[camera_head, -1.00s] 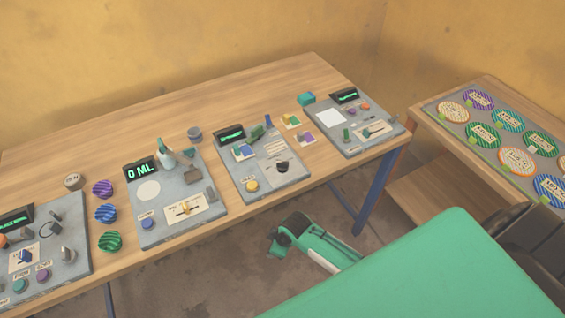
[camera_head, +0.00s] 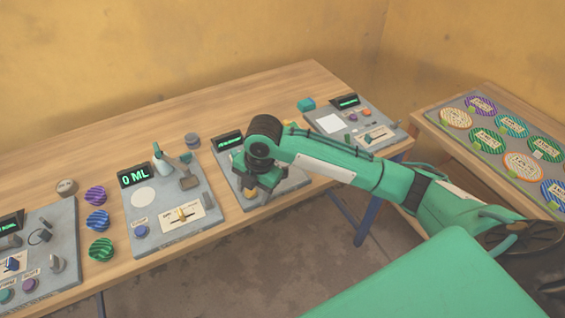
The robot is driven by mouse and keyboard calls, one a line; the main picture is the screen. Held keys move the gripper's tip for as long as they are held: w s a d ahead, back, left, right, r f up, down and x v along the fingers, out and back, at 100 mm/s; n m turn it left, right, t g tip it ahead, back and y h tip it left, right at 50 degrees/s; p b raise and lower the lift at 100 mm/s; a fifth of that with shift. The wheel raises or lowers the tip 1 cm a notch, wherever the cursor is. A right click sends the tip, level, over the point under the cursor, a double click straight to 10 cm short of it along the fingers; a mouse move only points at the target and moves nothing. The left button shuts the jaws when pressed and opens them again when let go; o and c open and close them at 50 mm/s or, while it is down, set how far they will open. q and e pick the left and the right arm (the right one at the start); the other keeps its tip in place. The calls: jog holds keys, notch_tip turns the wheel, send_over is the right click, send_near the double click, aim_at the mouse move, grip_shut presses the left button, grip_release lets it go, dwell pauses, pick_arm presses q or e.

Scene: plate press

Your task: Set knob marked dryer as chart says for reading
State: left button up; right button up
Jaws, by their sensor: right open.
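My right gripper (camera_head: 257,188) reaches in from the right and hangs over a grey panel (camera_head: 290,187) near the middle of the table. It is open, and its arm hides most of that panel, including its knobs and cards. The far-left grey panel (camera_head: 58,262) carries a dark knob (camera_head: 56,264), several coloured buttons and a small display. Its labels are too small to read. I cannot tell which knob is marked dryer or which card is the chart. My left gripper is not in view.
Another panel (camera_head: 160,232) shows "0 ML", with a slider card and a blue button. A panel (camera_head: 373,137) stands at the right end. A side table at right bears a tray of round plates (camera_head: 486,140).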

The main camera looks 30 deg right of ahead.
jog(key=w+d+r+n+g+h, duration=0.15)
jog(key=w+d+r+n, duration=0.45)
jog(key=d+r, duration=0.6)
jog(key=shift+m, duration=0.7)
jog(key=f, duration=0.4)
jog(key=f+p, duration=0.1)
jog(key=f, duration=0.4)
jog(key=f+p, duration=0.1)
jog(key=f, duration=0.4)
jog(key=shift+w+a+f, duration=0.1)
jog(key=shift+w+a, duration=0.05)
jog(key=shift+w, duration=0.25)
jog(key=shift+c, duration=0.4)
